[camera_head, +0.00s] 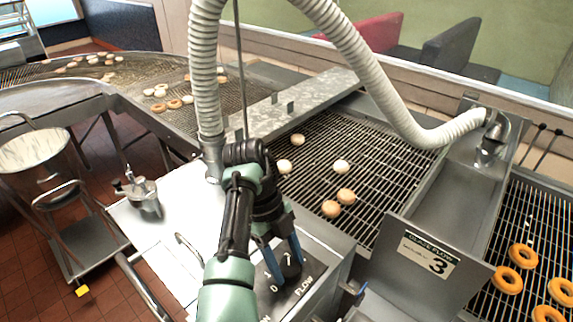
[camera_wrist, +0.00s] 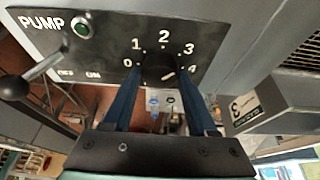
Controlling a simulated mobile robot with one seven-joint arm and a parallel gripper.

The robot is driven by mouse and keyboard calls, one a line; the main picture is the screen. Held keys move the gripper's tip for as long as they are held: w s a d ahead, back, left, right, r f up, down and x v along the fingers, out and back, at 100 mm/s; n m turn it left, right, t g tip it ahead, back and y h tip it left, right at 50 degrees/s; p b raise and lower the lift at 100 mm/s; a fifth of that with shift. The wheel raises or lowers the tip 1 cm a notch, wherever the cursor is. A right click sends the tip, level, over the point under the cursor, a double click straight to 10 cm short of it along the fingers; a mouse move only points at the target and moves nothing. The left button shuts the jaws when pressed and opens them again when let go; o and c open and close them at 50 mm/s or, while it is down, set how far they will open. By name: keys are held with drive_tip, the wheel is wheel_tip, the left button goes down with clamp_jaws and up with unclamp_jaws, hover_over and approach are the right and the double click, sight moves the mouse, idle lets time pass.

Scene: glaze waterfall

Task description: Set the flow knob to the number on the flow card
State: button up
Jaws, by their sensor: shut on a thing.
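The flow knob (camera_wrist: 160,67) is dark and round on a dark dial panel (camera_wrist: 115,62) with the numbers 0 to 4 in an arc. My gripper (camera_wrist: 162,80) has its blue fingers on both sides of the knob, shut on it. A short white mark shows low on the knob, slanting toward the 4 side; the number it marks is hard to tell. In the head view my gripper (camera_head: 282,256) reaches down to the panel marked FLOW (camera_head: 303,287), and the fingers partly hide the knob. The flow card (camera_head: 427,256) reads 3; it also shows turned in the wrist view (camera_wrist: 246,108).
Left of the dial are the word PUMP, a green light (camera_wrist: 82,30) and a lever with a dark ball (camera_wrist: 14,87). A ribbed hose (camera_head: 352,50) arches over the conveyor (camera_head: 385,150), which carries several doughnuts. A metal plate (camera_head: 410,275) bears the card beside the panel.

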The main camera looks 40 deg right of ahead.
drive_tip(key=o, duration=1.4)
drive_tip(key=shift+c, duration=0.2)
drive_tip(key=v, duration=1.3)
drive_tip(key=shift+p, duration=0.3)
drive_tip(key=shift+s+f, duration=0.1)
